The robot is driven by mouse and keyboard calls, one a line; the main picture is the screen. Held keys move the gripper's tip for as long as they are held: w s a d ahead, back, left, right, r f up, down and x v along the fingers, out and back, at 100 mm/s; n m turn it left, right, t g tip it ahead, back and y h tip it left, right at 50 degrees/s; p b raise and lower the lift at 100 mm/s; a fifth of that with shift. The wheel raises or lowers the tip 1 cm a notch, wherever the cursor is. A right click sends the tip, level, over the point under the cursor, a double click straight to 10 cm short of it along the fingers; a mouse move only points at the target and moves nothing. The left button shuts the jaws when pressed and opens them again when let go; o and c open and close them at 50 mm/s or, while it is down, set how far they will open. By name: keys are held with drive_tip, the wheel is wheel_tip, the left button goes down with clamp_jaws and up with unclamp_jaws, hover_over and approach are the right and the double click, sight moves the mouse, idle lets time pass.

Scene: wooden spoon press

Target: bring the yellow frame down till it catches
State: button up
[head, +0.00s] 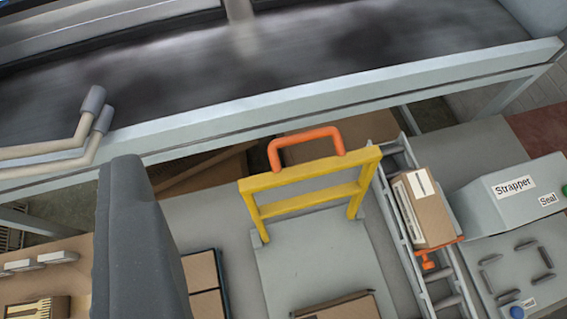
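The yellow frame (310,203) stands raised at the far end of a flat grey bed (315,262). It has a top bar, a lower crossbar and two side legs that meet the bed. An orange handle (306,139) is fixed on its top bar. No catch can be made out clearly.
A conveyor (300,65) with a pale rail crosses the back. Right of the frame are a roller track with a carton (427,206) and a grey box labelled "Strapper" (510,195). Brown boxes (203,275) lie left of the bed, another (342,306) at its near end.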

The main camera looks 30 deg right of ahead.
drive_tip(key=w+d+f+m+g+p, duration=0.1)
drive_tip(key=w+d+m+g+p, duration=0.25)
drive_tip(key=w, duration=0.35)
drive_tip(key=m+g+p, duration=0.9)
drive_tip(key=m+p, duration=0.5)
drive_tip(key=p, duration=0.1)
hover_over(302, 135)
wheel_tip(302, 135, down, 15)
drive_tip(key=shift+m, duration=0.35)
drive_tip(key=f, duration=0.2)
drive_tip(key=f+b, duration=0.1)
drive_tip(key=f, duration=0.3)
drive_tip(key=shift+s+a+f+b, duration=0.1)
drive_tip(key=shift+s+f+b, duration=0.2)
drive_tip(key=shift+f, duration=0.1)
drive_tip(key=shift+w+f+p, duration=0.15)
drive_tip(key=shift+f+p, duration=0.3)
drive_tip(key=shift+f, duration=1.5)
drive_tip(key=shift+w+f+p, duration=0.1)
drive_tip(key=shift+f+p, duration=0.3)
drive_tip(key=shift+f, duration=1.55)
drive_tip(key=shift+c, duration=0.4)
